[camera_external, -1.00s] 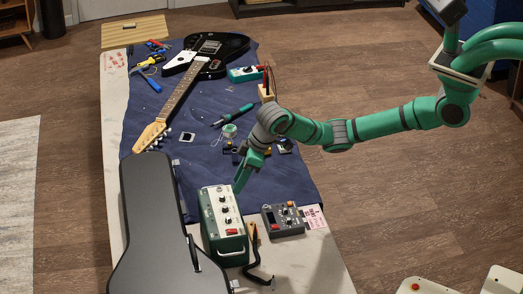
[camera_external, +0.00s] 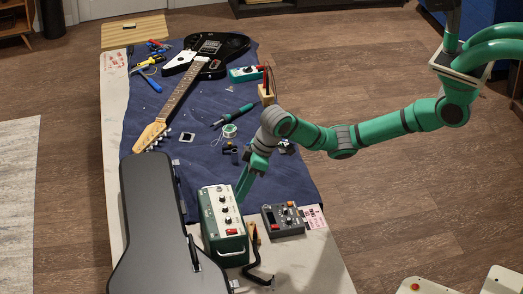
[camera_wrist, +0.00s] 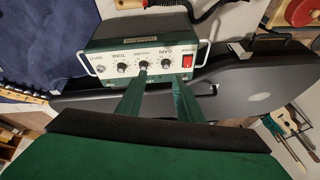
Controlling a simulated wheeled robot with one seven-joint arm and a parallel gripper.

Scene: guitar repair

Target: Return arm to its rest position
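My gripper (camera_external: 242,194) hangs at the end of my green arm, over the near part of the blue cloth beside the small green amplifier (camera_external: 222,222). In the wrist view my gripper (camera_wrist: 157,90) has its two green fingers apart, with nothing seen between them. The amplifier (camera_wrist: 135,40) lies beyond the fingertips there, its pale panel with knobs and a red switch in sight. I cannot tell whether a fingertip touches it.
A black guitar case (camera_external: 165,235) lies left of the amplifier, and a grey pedal (camera_external: 284,219) sits to its right. The black guitar (camera_external: 210,50) and tools lie farther back on the cloth (camera_external: 205,105). Open floor (camera_external: 400,200) is right of the table.

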